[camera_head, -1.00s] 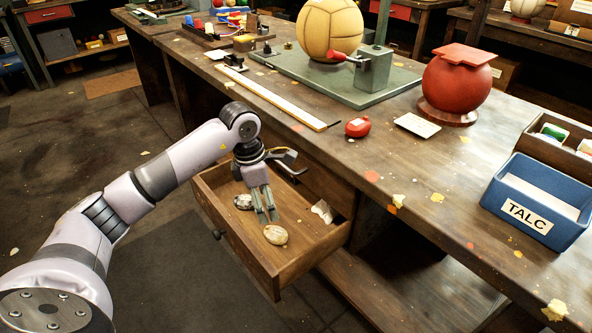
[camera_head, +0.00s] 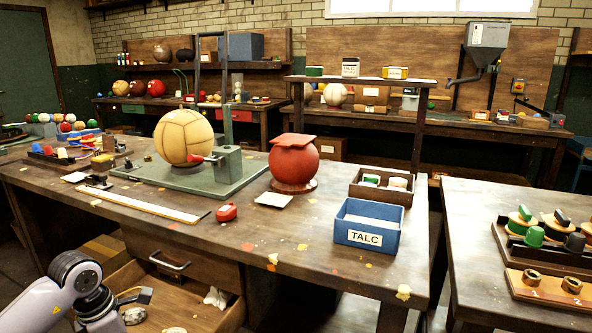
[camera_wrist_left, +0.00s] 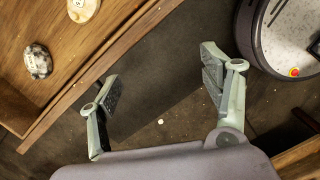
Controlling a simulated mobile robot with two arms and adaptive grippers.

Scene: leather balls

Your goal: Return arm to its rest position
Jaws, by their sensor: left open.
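My left arm (camera_head: 68,285) shows at the lower left of the head view, in front of the bench; its gripper is cut off below. In the left wrist view my left gripper (camera_wrist_left: 160,82) is open, with nothing between its fingers. It is beside the outer edge of the open drawer (camera_wrist_left: 120,42), with dark floor beyond the fingers. A mottled grey-white stone-like piece (camera_wrist_left: 38,62) and a cream oval piece (camera_wrist_left: 84,8) lie in the drawer, apart from the gripper. My right gripper is not in view.
The open drawer (camera_head: 234,316) juts out under the bench (camera_head: 320,262), holding a crumpled white scrap (camera_head: 215,297). On the bench stand a tan ball (camera_head: 187,137), a red ball (camera_head: 294,165) and a blue TALC box (camera_head: 368,238). Open floor lies beside the drawer.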

